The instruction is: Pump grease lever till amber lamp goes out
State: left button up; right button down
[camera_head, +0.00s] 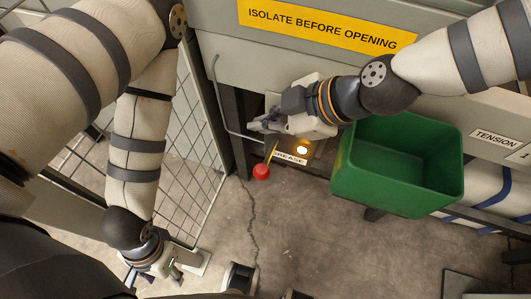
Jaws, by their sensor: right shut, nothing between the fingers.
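The amber lamp (302,149) is lit, beside the GREASE label (290,158) on the low front of the machine. The grease lever ends in a red ball knob (262,172), just below and left of the label. My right gripper (256,126) is shut and empty, above the red knob and apart from it. It hides part of the lever's mounting. My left gripper (158,272) hangs low at the lower left, far from the lever. Its fingers are too small and dark to tell whether they are open.
A green bin (396,168) stands right of the lamp, close to my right forearm. A wire mesh guard (190,150) is on the left. A bent grey handle (222,105) runs beside my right gripper. The cracked concrete floor (300,225) below the lever is mostly clear.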

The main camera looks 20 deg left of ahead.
jog(key=b, duration=0.3)
send_over(258, 171)
jog(key=w, duration=0.1)
jog(key=f, duration=0.7)
jog(key=shift+w+d+f, duration=0.15)
jog(key=shift+d+f, duration=0.1)
pick_arm(q)
jog(key=shift+g, duration=0.7)
jog(key=shift+s+f, duration=1.9)
jog(key=shift+s, duration=0.05)
pick_arm(e)
jog(key=shift+f, duration=0.5)
jog(key=shift+f, duration=0.1)
jog(key=shift+s+f, duration=0.2)
jog(key=shift+f, duration=0.1)
pick_arm(q)
jog(key=shift+s+f+b, duration=0.65)
jog(key=shift+f+b, duration=0.15)
jog(key=shift+b, duration=0.1)
pick_arm(e)
jog(key=shift+s+f, duration=0.25)
jog(key=shift+f, duration=0.7)
jog(key=shift+s+f, duration=0.25)
jog(key=shift+f, duration=0.65)
pick_arm(q)
jog(key=shift+s+f+g+b, duration=0.3)
jog(key=shift+s+f+b, duration=0.05)
pick_arm(e)
jog(key=shift+s+f, duration=0.2)
jog(key=shift+f, duration=0.7)
